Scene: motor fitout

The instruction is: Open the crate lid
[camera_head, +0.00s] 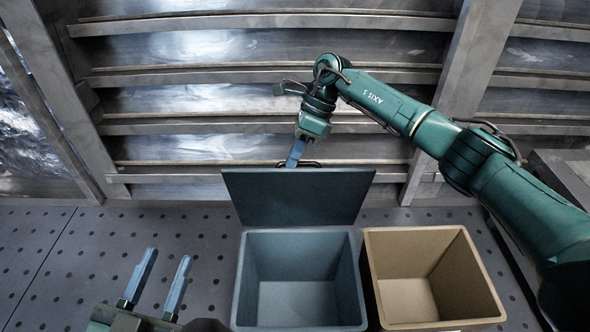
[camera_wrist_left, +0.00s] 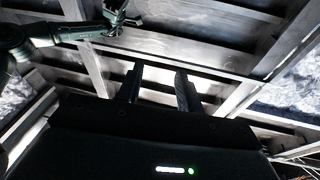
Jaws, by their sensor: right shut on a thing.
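The blue-grey crate (camera_head: 358,290) stands on the perforated table, its inside showing empty. Its dark lid (camera_head: 298,197) stands raised at the crate's back edge. My right gripper (camera_head: 295,157) is behind the lid's top edge, shut on the lid's dark handle (camera_head: 312,163); the lid partly hides the contact. My left gripper (camera_head: 160,275) is open and empty, left of the crate and apart from it. In the left wrist view its two fingers (camera_wrist_left: 158,85) show dark and spread, with nothing between them.
An open tan box (camera_head: 375,270) stands just right of the crate and looks empty. The perforated table (camera_head: 110,235) is clear to the left. A slatted metal wall (camera_head: 200,100) rises behind. My right arm reaches across above the tan box.

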